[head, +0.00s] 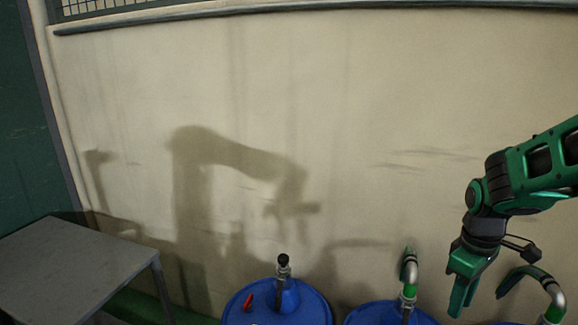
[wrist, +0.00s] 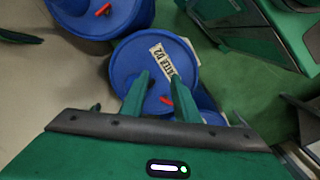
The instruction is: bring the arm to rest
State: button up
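My gripper (head: 463,303) hangs at the right of the head view with its fingers pointing down. It is beside and to the right of the middle blue drum's hose fitting (head: 410,275). In the wrist view my gripper (wrist: 160,85) has its two green fingers apart, with nothing held between them. A labelled blue drum (wrist: 130,55) lies beyond the fingertips, its label partly behind a finger. The forearm runs out of the head view at the right edge.
A blue drum with a black-topped fitting (head: 245,312) and a middle blue drum (head: 368,314) stand along the wall. A curved pipe (head: 553,290) rises at the right. A grey table (head: 75,262) stands at the left. The wall area above the drums is clear.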

jog(key=s+d+r+m, duration=0.1)
jog(key=s+r+m, duration=0.1)
jog(key=s+m, duration=0.4)
jog(key=s+d+r+m, duration=0.2)
jog(key=s+m, duration=0.4)
jog(key=s, duration=0.6)
jog(key=shift+r+m+y, duration=0.4)
jog(key=shift+r, duration=0.35)
jog(key=shift+w, duration=0.1)
jog(key=shift+w+f, duration=0.25)
jog(key=shift+w, duration=0.35)
